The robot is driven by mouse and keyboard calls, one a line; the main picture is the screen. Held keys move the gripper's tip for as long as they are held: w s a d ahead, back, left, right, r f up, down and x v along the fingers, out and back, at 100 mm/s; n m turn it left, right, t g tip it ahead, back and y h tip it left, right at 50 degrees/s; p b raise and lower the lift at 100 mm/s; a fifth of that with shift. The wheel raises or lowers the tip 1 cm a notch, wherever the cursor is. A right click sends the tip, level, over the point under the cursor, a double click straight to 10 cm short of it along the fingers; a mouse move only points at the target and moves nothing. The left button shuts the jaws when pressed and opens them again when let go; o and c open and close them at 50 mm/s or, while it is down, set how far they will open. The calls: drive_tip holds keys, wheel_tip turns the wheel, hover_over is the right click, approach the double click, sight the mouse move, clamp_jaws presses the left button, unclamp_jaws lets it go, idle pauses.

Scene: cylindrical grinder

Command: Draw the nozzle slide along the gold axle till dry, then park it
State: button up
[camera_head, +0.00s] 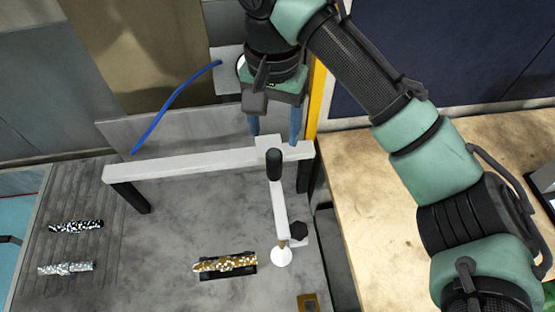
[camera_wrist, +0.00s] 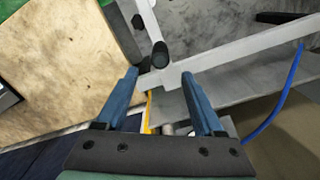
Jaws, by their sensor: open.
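The nozzle slide (camera_head: 279,205) is a white carriage on a pale horizontal rail (camera_head: 200,164), near the rail's right end. It has a dark upright handle (camera_head: 274,165) and an arm reaching forward to a brown tip above a white round spot (camera_head: 281,256). The gold speckled axle (camera_head: 225,263) lies in a black holder to the left of that tip. My gripper (camera_head: 274,133) is open and empty, behind and above the handle. In the wrist view, the handle (camera_wrist: 159,54) shows just beyond the gap between my blue fingers (camera_wrist: 159,76); contact is not visible.
A black-and-white axle (camera_head: 76,226) and a silvery axle (camera_head: 66,267) lie at the left of the grey bed. A blue hose (camera_head: 170,108) arcs behind the rail. A black knob (camera_head: 298,231) stands right of the slide arm. A wooden bench (camera_head: 395,240) is at right.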

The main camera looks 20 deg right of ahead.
sight(274, 166)
wheel_tip(274, 166, down, 12)
drive_tip(key=p, duration=0.3)
clamp_jaws()
idle(0.4)
idle(1.0)
